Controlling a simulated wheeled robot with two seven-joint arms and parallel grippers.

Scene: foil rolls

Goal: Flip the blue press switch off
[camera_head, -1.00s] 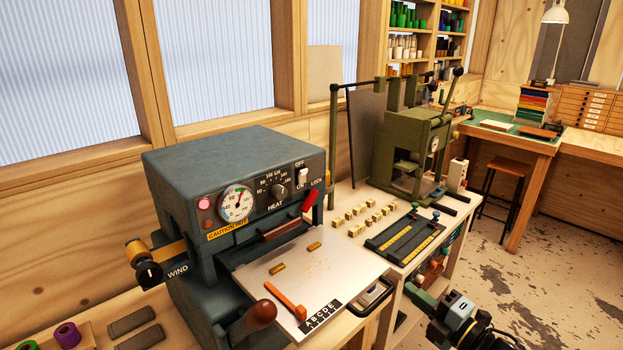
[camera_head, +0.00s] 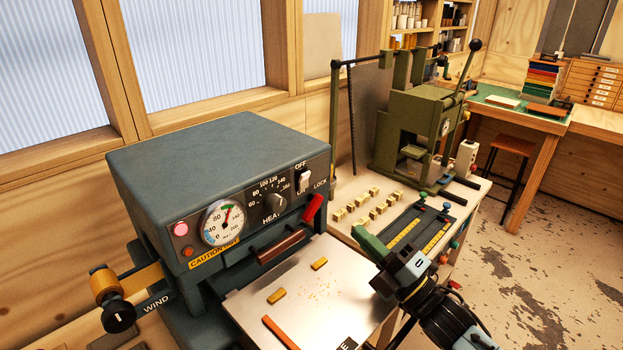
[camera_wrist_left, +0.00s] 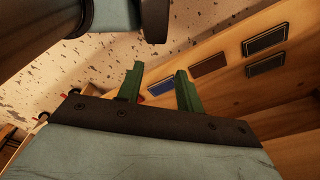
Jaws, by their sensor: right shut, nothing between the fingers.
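The blue press (camera_head: 215,165) stands at the left in the head view. Its white switch (camera_head: 304,180) sits at the right of the front panel, between the OFF and ON labels. Which way the rocker is tipped is too small to tell. A pinkish-red lamp (camera_head: 181,229) on the panel looks lit. My right gripper (camera_head: 362,236) is shut and empty, right of and below the switch, apart from it, over the table's front area. My left gripper (camera_wrist_left: 158,68) shows only in the left wrist view, its green fingers apart with nothing between them.
A red lever (camera_head: 313,210) sticks out just below the switch. A wooden handle (camera_head: 281,246) and a metal plate (camera_head: 335,265) lie in front. A green press (camera_head: 413,135) and small brass blocks (camera_head: 375,205) stand at right on the table.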

